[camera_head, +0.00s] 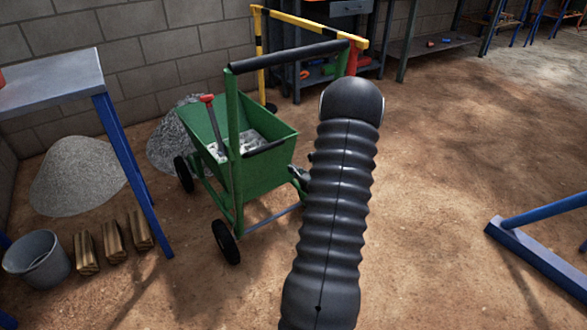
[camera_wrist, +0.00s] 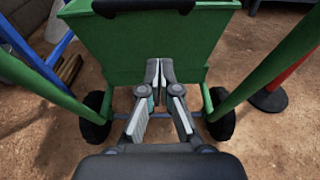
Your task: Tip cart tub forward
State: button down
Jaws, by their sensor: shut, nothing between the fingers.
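A green cart with a tub (camera_head: 262,172) stands left of centre in the head view, with grey rubble inside the tub. Its black push handle (camera_head: 290,57) spans the top of the green frame, and a black bar (camera_head: 264,148) sits on the tub's near rim. In the wrist view the tub (camera_wrist: 150,45) fills the upper middle, with the black bar (camera_wrist: 143,5) at the top edge. My gripper (camera_wrist: 159,68) is shut and empty, its fingertips close to the tub's near wall, below the bar. Whether they touch the wall I cannot tell. The tub looks upright.
Gravel heaps (camera_head: 77,175), wood pieces (camera_head: 113,242) and a bucket (camera_head: 37,257) lie left. A yellow-black barrier (camera_head: 310,25) stands behind. The floor at right is open up to a blue stand (camera_head: 540,252).

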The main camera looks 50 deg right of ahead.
jog(key=r+p+x, duration=0.1)
jog(key=r+x, duration=0.1)
jog(key=x, duration=0.8)
jog(key=shift+w+r, duration=0.25)
jog(key=shift+r, duration=0.2)
